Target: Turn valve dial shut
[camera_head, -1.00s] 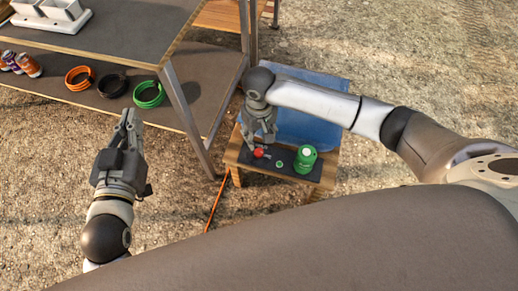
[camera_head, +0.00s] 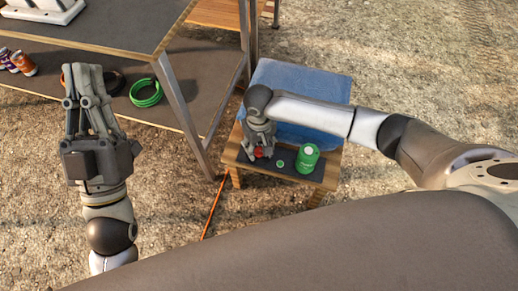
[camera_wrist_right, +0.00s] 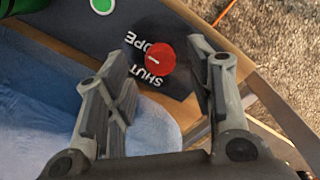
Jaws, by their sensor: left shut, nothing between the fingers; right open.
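The red valve dial (camera_wrist_right: 158,62) sits on a dark panel (camera_wrist_right: 110,38) printed with SHUT and what reads as OPE. A short white mark shows on its face, lying roughly across the wrist picture. In the head view the dial (camera_head: 258,153) is partly hidden by my right gripper (camera_head: 259,150). In the wrist view my right gripper (camera_wrist_right: 158,54) is open, with one finger on each side of the dial and gaps visible. Whether it touches cannot be told. My left gripper (camera_head: 83,70) is shut and empty, away at the left.
A green canister (camera_head: 308,158) and a small green round piece (camera_head: 281,163) stand beside the dial on the small wooden table (camera_head: 236,157). A shelf unit (camera_head: 175,100) with a green coil (camera_head: 146,93) stands left.

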